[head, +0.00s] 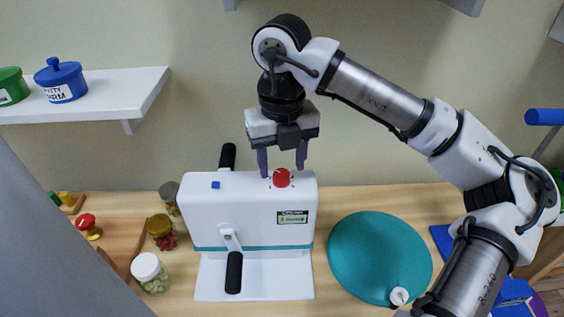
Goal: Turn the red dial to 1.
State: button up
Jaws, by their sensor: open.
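The red dial (282,177) sits on the top of a white machine (250,215) at its right side. Small marks surround the dial, but I cannot read them or tell its setting. A small display (292,217) is on the machine's front below the dial. My gripper (282,172) points down with its two fingers open. One finger shows to the left of the dial and the other to its right. I cannot tell whether either finger touches it.
The machine has a black-handled crank (234,270) in front, another black handle (228,157) behind and a blue button (215,185) on top. A teal disc (380,255) lies at right. Jars, including a white-lidded one (150,272), stand at left. A shelf (105,92) holds lidded pots.

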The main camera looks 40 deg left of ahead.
aim_at(281, 177)
jog(key=shift+f, duration=1.05)
jog(key=c, duration=1)
